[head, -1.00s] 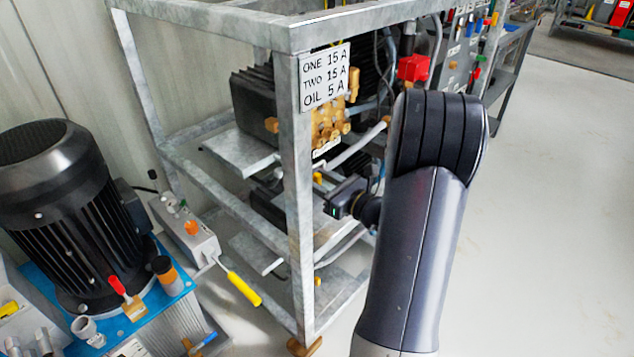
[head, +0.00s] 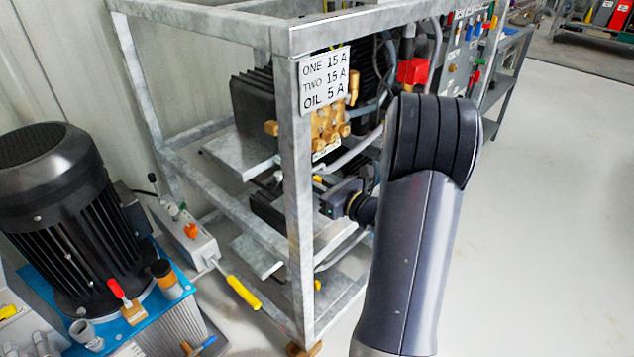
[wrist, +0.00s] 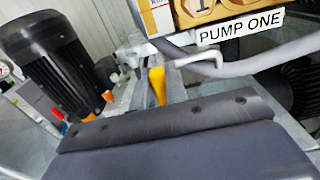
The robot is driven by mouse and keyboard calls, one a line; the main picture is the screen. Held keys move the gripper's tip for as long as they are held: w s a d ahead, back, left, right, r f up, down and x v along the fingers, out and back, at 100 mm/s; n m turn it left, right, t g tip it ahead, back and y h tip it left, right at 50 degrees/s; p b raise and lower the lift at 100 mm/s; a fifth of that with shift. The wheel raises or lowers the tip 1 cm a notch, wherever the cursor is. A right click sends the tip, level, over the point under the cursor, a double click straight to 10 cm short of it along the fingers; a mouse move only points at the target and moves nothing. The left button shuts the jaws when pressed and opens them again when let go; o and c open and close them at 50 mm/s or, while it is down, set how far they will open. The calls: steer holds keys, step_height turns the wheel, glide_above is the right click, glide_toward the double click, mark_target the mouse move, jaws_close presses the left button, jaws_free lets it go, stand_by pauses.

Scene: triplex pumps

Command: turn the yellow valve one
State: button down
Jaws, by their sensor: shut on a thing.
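The yellow valve handle (wrist: 157,85) stands out just beyond the dark front edge of my gripper (wrist: 155,118) in the wrist view, below and left of the PUMP ONE label (wrist: 240,30). In the head view a small yellow part (head: 318,179) shows behind the frame post, just above and left of my gripper (head: 328,208). My gripper is shut on the yellow valve handle. The fingertips and the exact contact are hidden by the gripper's own body and the post.
A grey metal frame (head: 298,230) surrounds the pumps, with its front post close left of my gripper. A brass pump (head: 328,125) sits above. A black motor (head: 55,215) stands at the left. Grey hoses run near the gripper. The floor (head: 540,220) at right is clear.

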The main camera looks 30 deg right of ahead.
steer(key=shift+f+n+b, duration=0.15)
steer(key=shift+n+b, duration=0.25)
steer(key=shift+b, duration=0.15)
steer(key=shift+n+b, duration=0.6)
steer(key=shift+b, duration=0.15)
steer(key=n+b, duration=0.2)
steer(key=shift+f+b, duration=0.1)
steer(key=shift+b, duration=0.2)
steer(key=n+b, duration=0.3)
steer(key=shift+s+a+n+b, duration=0.1)
steer(key=shift+a+n+b, duration=0.05)
steer(key=shift+n+b, duration=0.15)
steer(key=c, duration=1.4)
jaws_free()
steer(key=shift+r, duration=0.2)
steer(key=shift+c, duration=0.2)
steer(key=shift+s, duration=0.1)
